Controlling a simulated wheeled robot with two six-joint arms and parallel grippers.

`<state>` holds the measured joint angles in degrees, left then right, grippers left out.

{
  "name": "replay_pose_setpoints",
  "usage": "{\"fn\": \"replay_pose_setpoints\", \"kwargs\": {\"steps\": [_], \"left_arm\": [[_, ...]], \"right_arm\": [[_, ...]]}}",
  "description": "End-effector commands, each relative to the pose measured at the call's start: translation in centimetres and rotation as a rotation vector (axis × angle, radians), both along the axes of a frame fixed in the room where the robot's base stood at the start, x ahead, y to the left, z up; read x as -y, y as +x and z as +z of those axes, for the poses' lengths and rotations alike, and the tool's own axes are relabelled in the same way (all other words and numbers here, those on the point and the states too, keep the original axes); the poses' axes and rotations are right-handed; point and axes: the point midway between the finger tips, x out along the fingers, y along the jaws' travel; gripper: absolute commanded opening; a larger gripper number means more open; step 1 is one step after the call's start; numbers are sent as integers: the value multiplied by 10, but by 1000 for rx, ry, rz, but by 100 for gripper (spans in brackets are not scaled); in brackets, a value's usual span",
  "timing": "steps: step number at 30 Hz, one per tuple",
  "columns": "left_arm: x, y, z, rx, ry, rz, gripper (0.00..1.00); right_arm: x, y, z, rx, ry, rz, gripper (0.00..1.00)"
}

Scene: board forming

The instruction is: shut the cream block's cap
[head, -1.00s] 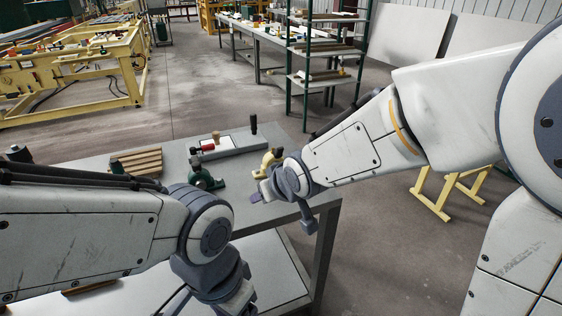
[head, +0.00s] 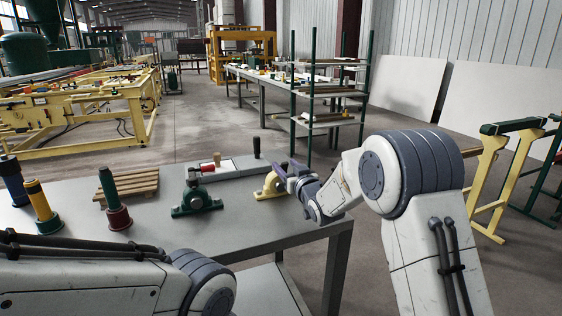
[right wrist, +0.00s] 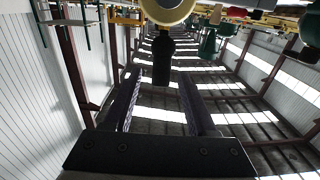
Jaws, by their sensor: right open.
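The cream block (head: 268,189) sits near the right end of the grey table in the head view, beside my right gripper (head: 284,170). My right gripper is open, just right of the block, and hides part of its top. In the right wrist view, which looks upside down, a cream round part (right wrist: 167,10) with a dark bore fills the top edge. A black knob (right wrist: 161,62) stands out from it, just beyond and between the open fingertips (right wrist: 158,82). Whether the cap is fully open or partly closed cannot be told. My left gripper is out of the head view.
A green block (head: 196,199) stands left of the cream one. A wooden pallet (head: 130,185) and several coloured posts stand left. The table's front right is clear.

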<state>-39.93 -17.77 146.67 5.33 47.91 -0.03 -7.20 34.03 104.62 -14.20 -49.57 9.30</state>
Motion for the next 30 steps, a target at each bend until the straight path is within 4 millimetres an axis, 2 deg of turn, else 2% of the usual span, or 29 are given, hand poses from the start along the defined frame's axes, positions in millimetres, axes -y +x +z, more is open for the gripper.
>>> {"fn": "replay_pose_setpoints", "kwargs": {"steps": [3,9,20,24,25,30], "left_arm": [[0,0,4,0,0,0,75],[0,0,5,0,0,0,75],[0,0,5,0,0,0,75],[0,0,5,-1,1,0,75],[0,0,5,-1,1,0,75],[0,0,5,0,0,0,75]], "right_arm": [[-7,19,0,0,0,1,57],[-12,36,0,-1,0,0,57],[-14,40,0,-1,0,0,57],[-13,40,0,-1,0,0,4],[-13,40,0,-1,0,0,0],[-13,40,0,-1,0,-1,0]]}}
